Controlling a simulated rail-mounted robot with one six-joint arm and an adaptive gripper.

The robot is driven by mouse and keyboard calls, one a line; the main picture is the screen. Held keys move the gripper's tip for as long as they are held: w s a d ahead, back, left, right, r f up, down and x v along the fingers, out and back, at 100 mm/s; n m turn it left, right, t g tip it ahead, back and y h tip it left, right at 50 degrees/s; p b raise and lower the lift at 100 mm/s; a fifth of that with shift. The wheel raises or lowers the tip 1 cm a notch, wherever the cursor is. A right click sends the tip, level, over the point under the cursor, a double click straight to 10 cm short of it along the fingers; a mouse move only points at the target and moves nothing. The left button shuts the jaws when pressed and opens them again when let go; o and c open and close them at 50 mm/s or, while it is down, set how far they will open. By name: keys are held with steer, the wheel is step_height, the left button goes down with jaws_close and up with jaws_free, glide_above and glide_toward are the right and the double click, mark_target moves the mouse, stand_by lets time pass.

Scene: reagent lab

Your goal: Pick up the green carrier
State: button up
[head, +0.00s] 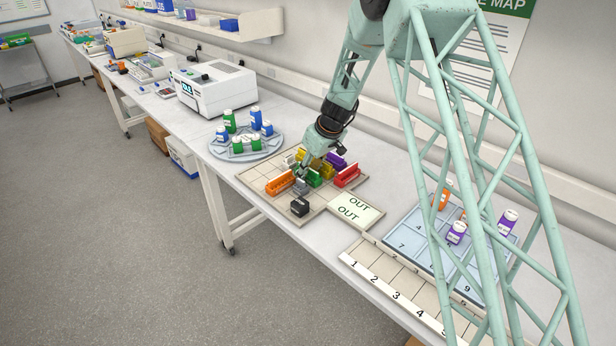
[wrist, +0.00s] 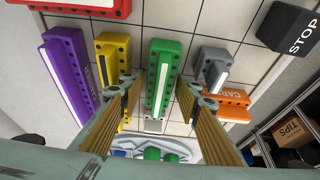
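The green carrier (head: 314,179) stands on the gridded tile board among other carriers. In the wrist view the green carrier (wrist: 166,72) is long, with a white strip on top, and lies lengthwise between my two fingers. My gripper (wrist: 160,90) is open, one finger on each side of it, with gaps visible on both sides. The left finger is close to the yellow carrier (wrist: 112,55) and the right finger is close to the grey carrier (wrist: 212,66). In the head view my gripper (head: 304,172) is low over the board, and the arm partly hides the carriers.
A purple carrier (wrist: 68,70), a red carrier (wrist: 85,6) and an orange carrier (wrist: 232,106) stand around it. A black STOP block (head: 299,207) is at the board's front. The OUT pad (head: 357,211) is clear. A round bottle tray (head: 217,151) stands behind.

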stand_by(0.6)
steer(key=c, duration=0.7)
steer(key=shift+r+p, duration=0.3)
steer(key=shift+p, duration=0.5)
step_height(320, 180, up, 10)
steer(key=shift+f, duration=0.1)
stand_by(0.5)
